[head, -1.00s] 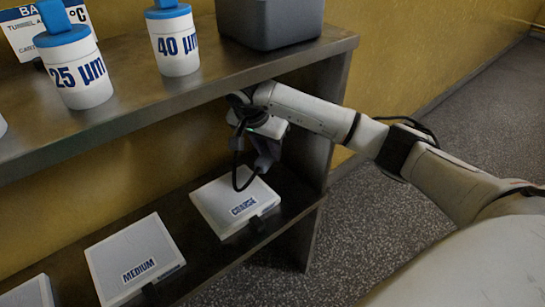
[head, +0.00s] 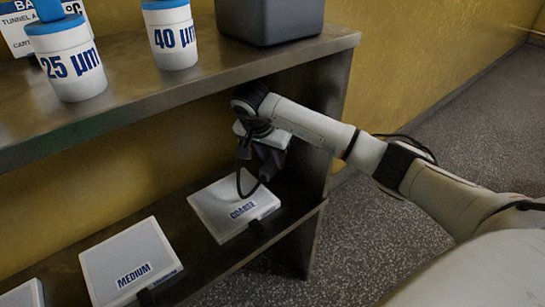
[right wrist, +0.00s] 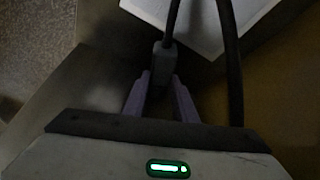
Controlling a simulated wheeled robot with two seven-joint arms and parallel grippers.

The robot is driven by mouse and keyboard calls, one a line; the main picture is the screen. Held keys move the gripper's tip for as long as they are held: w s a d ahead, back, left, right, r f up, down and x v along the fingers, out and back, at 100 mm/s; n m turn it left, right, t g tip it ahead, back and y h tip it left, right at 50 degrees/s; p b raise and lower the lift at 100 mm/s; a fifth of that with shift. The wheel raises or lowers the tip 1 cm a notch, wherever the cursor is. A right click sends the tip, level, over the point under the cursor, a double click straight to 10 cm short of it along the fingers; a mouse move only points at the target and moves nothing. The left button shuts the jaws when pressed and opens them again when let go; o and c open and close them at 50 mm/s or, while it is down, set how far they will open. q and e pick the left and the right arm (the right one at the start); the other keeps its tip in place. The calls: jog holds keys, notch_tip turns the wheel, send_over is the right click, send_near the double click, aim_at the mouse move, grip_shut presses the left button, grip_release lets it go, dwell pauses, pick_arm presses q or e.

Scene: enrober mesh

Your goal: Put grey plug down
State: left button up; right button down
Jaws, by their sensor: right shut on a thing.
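The grey plug (right wrist: 164,58) shows in the right wrist view, small and dim, between the tips of my right gripper (right wrist: 163,82). The gripper is shut on it. In the head view my right gripper (head: 268,162) points down under the upper shelf, above the back right edge of the white COARSE box. The plug itself is hard to make out in the head view. A dark cable loops below the wrist, and I cannot tell where it ends. My left gripper is not in view.
The white COARSE box (head: 218,198) and MEDIUM box (head: 120,252) lie on the lower shelf (head: 187,232). The upper shelf (head: 140,95) holds 25 µm (head: 78,90) and 40 µm (head: 172,56) jars and a grey bin (head: 270,20). A side panel (head: 318,165) stands close right of the gripper.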

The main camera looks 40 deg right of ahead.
aim_at(270, 163)
jog(key=shift+f, duration=0.25)
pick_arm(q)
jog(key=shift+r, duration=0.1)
pick_arm(e)
jog(key=c, duration=1.5)
grip_release()
jog(key=shift+o, duration=0.2)
jog(key=shift+r, duration=0.1)
jog(key=shift+r, duration=0.3)
jog(key=p+v, duration=0.1)
jog(key=v, duration=0.2)
jog(key=shift+w+r, duration=0.1)
jog(key=shift+r, duration=0.15)
jog(key=shift+p+v, duration=0.6)
jog(key=shift+v, duration=0.4)
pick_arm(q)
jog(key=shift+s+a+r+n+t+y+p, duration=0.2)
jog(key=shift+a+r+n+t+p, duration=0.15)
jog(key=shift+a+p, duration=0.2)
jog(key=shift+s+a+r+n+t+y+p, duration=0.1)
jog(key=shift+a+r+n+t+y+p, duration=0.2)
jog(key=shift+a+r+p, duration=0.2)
pick_arm(e)
jog(key=s+a, duration=0.5)
jog(key=a, duration=0.5)
jog(key=shift+s+a, duration=0.3)
jog(key=shift+a, duration=0.1)
jog(key=shift+f, duration=0.1)
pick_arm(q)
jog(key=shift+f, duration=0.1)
